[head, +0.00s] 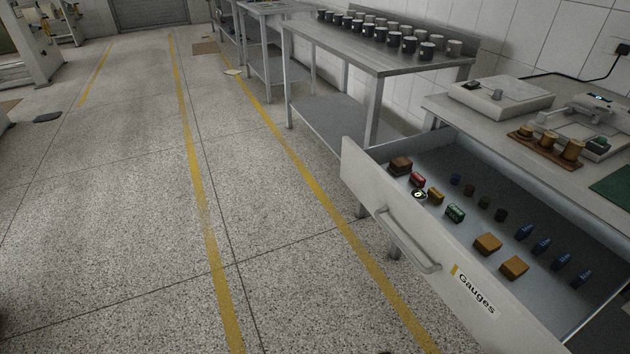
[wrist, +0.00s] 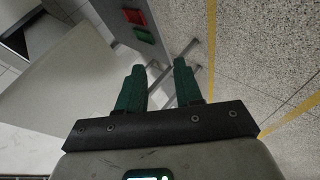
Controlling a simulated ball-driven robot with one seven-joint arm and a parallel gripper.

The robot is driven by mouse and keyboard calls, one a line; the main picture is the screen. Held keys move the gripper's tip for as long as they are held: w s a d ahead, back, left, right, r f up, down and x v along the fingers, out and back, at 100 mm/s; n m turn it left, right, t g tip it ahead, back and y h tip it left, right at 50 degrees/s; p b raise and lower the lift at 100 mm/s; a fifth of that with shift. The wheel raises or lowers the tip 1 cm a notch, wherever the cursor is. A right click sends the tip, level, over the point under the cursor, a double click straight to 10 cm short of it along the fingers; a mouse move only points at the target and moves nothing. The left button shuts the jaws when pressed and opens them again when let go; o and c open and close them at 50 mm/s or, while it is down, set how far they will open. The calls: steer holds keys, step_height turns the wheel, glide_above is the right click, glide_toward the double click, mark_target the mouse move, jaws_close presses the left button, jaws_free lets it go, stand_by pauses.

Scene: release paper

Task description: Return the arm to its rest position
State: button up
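My gripper (wrist: 159,66) shows only in the wrist view. Its two green fingers stand apart with nothing between them, so it is open and empty. Beyond the fingertips are metal legs or rails (wrist: 188,48) and the speckled floor (wrist: 245,50). The fingers appear clear of any object. My arm and gripper are not visible in the head view, so the arm's overall pose cannot be told.
An open drawer (head: 405,236) marked "Gauges" juts out at right, holding several small blocks and cylinders. The workbench (head: 443,100) carries scales; a metal table (head: 335,43) holds several cups. A panel (wrist: 118,22) has red and green parts.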

steer(key=s+d+f+m+g+y, duration=0.2)
steer(key=s+f+m+g+y, duration=0.2)
steer(key=s+f+g+y, duration=0.45)
step_height(320, 180, up, 17)
steer(key=s+t+h+p, duration=0.1)
steer(key=t+p, duration=0.1)
steer(key=p, duration=1.3)
steer(key=shift+a+t, duration=0.15)
steer(key=shift+t, duration=0.2)
